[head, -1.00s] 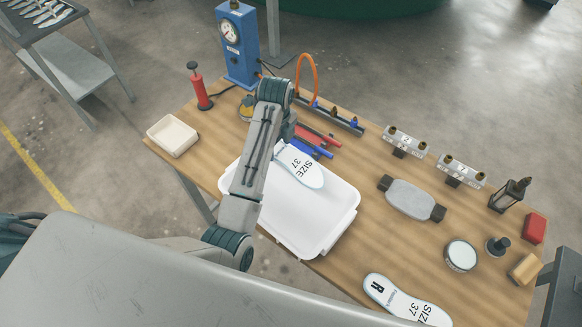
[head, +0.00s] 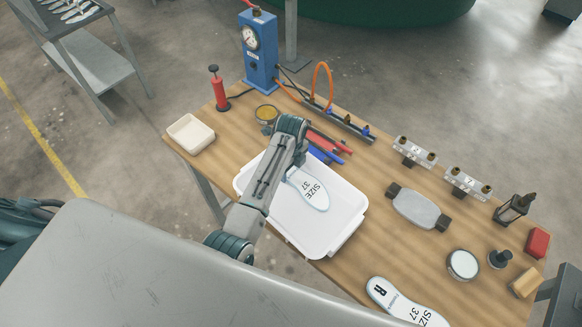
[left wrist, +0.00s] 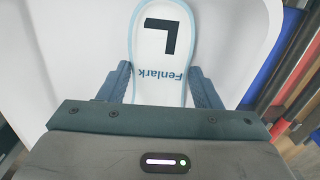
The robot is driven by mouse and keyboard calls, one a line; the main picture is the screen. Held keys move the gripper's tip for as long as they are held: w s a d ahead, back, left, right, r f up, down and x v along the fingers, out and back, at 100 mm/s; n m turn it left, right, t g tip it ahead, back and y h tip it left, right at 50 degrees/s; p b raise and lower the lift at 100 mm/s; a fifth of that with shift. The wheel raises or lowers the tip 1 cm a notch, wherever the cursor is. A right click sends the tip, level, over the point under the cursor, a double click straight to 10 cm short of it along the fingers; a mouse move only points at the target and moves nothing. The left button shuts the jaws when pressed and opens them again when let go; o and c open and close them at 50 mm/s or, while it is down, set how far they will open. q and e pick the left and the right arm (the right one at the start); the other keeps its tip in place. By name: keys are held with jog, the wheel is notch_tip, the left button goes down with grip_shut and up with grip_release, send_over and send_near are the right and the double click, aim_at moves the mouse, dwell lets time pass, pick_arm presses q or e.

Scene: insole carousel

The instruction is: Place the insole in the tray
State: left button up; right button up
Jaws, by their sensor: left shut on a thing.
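A pale insole (head: 315,192) marked "SIZE 37" lies over the white tray (head: 345,228) in the head view. In the left wrist view, the insole (left wrist: 165,40) shows a black "L" and the name Fenlark. My left gripper (left wrist: 163,88) is shut on it, with a finger at each side. My arm hides the insole's held end in the head view. The tray's white floor (left wrist: 60,70) fills the background of the wrist view; I cannot tell whether the insole touches it. My right gripper is not in view.
A second insole (head: 405,305), marked "R", lies on the wooden table near its front edge. Red and blue hand tools (head: 328,145) lie just behind the tray. A small cream bin (head: 190,135) stands at the left. A grey pad (head: 415,208) lies to the right.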

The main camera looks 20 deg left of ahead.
pick_arm(q)
jog(key=shift+f, duration=0.45)
jog(key=o, duration=1)
jog(key=shift+c, duration=0.2)
jog(key=shift+w, duration=0.1)
notch_tip(320, 180, up, 13)
jog(key=b, duration=0.1)
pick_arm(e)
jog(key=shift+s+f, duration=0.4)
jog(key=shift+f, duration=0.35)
